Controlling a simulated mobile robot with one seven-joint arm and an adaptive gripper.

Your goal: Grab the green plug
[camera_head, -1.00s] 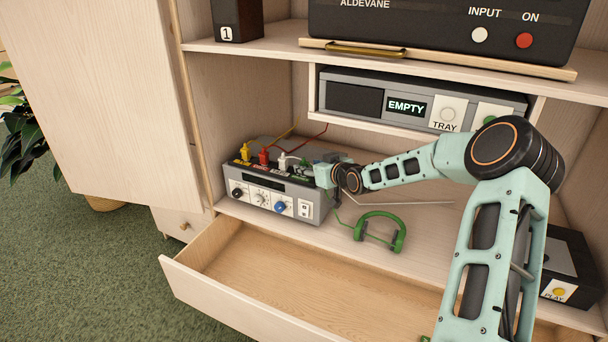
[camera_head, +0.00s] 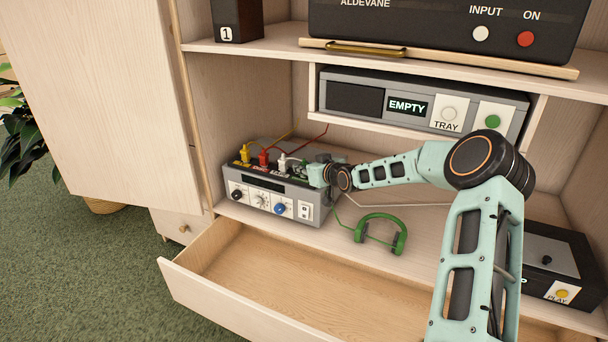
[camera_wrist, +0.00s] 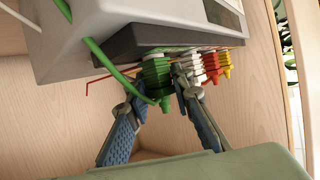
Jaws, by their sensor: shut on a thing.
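The green plug (camera_wrist: 156,76) sits at the end of the row of plugs on top of the grey control box (camera_head: 262,210). My gripper (camera_wrist: 161,90) is shut on the green plug, with one finger on each side of it. One finger is squeezed between the green plug and the white plug (camera_wrist: 188,68). In the head view my gripper (camera_head: 312,174) is at the right end of the box top and mostly hides the green plug. The plug still appears seated in the row.
A red plug (camera_head: 263,158) and a yellow plug (camera_head: 245,153) stand further left. Green headphones (camera_head: 381,232) lie on the shelf right of the box. An open empty drawer (camera_head: 260,270) is below. The tray unit (camera_head: 345,98) hangs above, and a black player (camera_head: 548,258) stands at right.

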